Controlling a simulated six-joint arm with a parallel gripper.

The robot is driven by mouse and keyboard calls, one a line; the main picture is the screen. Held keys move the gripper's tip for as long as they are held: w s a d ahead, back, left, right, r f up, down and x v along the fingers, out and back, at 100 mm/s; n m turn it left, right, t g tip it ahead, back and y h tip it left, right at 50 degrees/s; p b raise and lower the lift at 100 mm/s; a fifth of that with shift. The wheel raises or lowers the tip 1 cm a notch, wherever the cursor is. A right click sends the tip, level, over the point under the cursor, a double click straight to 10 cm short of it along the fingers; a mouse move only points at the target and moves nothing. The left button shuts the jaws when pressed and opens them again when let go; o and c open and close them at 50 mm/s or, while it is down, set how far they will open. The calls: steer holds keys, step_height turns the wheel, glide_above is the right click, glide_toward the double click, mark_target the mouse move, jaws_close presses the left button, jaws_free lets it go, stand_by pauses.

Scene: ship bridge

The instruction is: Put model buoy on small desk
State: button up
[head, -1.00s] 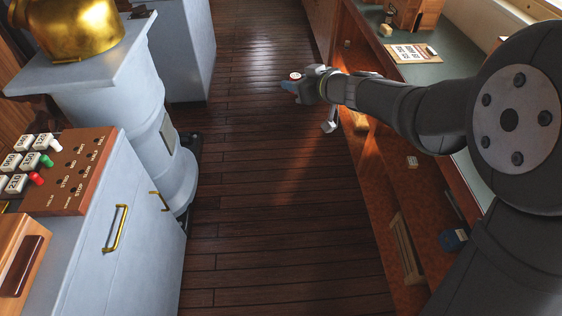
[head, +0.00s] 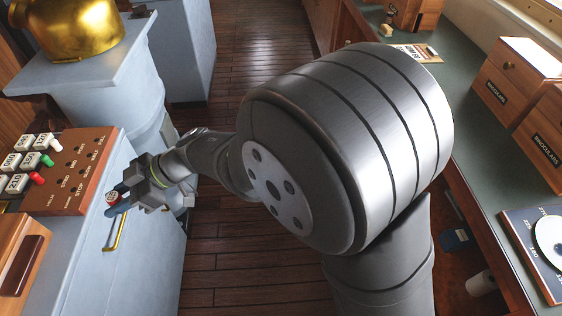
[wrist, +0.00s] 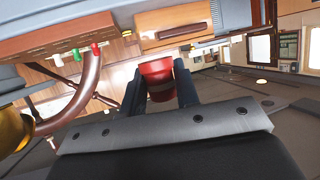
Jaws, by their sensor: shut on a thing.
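The model buoy (wrist: 158,86) is a small red piece with a paler band, held between the two dark fingers of my gripper (wrist: 158,78) in the wrist view. In the head view my gripper (head: 118,196) is at the left, in front of the pale grey cabinet, and the buoy's light top (head: 111,198) shows at the fingertips. The gripper is shut on the buoy and appears clear of any surface. The buoy's lower part is mostly hidden in the head view. I cannot tell which piece of furniture is the small desk.
The grey cabinet (head: 72,265) carries a wooden switch panel (head: 72,165) and a wooden box (head: 22,260). A pedestal with a brass dome (head: 72,30) stands behind. A green-topped counter (head: 462,150) at right holds wooden binocular boxes (head: 508,85). Plank floor (head: 255,60) lies between.

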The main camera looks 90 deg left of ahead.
steer(key=s+d+f+n+h, duration=0.1)
steer(key=d+f, duration=0.3)
steer(key=f, duration=0.5)
steer(key=shift+s+h, duration=0.3)
steer(key=shift+s, duration=0.25)
steer(key=s+d, duration=0.1)
steer(key=s, duration=0.3)
steer(key=s+d, duration=0.2)
steer(key=s, duration=0.2)
steer(key=s+d, duration=0.2)
steer(key=s, duration=0.3)
steer(key=shift+d, duration=0.25)
steer(key=s, duration=0.1)
steer(key=s+d, duration=0.1)
steer(key=s, duration=0.1)
steer(key=shift+d+f+t, duration=0.2)
steer(key=shift+f+t, duration=0.1)
steer(key=shift+f, duration=0.1)
steer(key=shift+s+f, duration=0.15)
steer(key=shift+s, duration=0.15)
steer(key=shift+d+f, duration=0.1)
steer(key=shift+f, duration=0.05)
steer(key=o, duration=1)
